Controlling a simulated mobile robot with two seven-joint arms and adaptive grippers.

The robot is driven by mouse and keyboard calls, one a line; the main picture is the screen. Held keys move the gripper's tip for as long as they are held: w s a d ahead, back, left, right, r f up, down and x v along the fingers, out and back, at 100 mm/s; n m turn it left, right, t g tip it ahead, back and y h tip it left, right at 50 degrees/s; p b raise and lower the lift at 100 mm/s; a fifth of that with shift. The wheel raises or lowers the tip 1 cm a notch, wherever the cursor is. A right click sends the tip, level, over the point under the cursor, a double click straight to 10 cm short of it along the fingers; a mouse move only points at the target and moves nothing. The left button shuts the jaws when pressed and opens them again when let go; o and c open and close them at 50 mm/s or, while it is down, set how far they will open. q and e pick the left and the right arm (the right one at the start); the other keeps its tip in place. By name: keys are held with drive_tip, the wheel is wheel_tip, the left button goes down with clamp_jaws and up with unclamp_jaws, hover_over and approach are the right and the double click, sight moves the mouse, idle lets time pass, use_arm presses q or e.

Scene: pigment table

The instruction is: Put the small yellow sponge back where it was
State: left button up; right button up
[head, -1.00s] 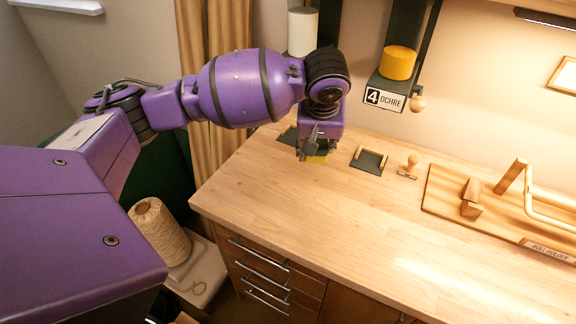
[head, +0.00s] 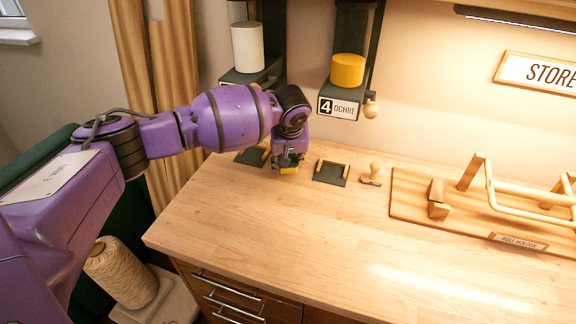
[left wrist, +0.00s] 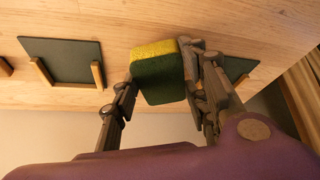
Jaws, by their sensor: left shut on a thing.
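The small sponge (head: 289,170) is yellow, and the left wrist view (left wrist: 158,76) shows its dark green layer too. My left gripper (head: 288,160) is shut on it, with a finger on each side (left wrist: 160,85). It hangs low over the tabletop, between two dark pads with wooden rails. One pad (head: 250,158) is left of the gripper, partly hidden behind it. The other pad (head: 329,176) is to the right, empty; in the left wrist view it shows at the left (left wrist: 62,62). Whether the sponge touches the table is unclear. My right gripper is out of view.
A wooden stamp (head: 373,174) stands right of the right pad. A roll holder (head: 410,205) fills the table's right. The ochre dispenser (head: 347,70) and a white one (head: 248,46) hang behind. The front of the table (head: 270,240) is clear. A twine spool (head: 122,272) stands below left.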

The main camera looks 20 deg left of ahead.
use_arm(q)
wheel_tip(320, 180, down, 3)
drive_tip(key=shift+r, duration=0.25)
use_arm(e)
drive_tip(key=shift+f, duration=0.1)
use_arm(q)
drive_tip(key=shift+s, duration=0.1)
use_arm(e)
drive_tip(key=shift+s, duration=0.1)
use_arm(q)
drive_tip(key=o, duration=0.9)
drive_tip(key=shift+f, duration=0.2)
drive_tip(key=o, duration=0.3)
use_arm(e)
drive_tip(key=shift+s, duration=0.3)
use_arm(q)
drive_tip(key=shift+r, duration=0.1)
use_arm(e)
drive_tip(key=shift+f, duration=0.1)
use_arm(q)
drive_tip(key=p+v, duration=0.1)
drive_tip(key=v, duration=1.1)
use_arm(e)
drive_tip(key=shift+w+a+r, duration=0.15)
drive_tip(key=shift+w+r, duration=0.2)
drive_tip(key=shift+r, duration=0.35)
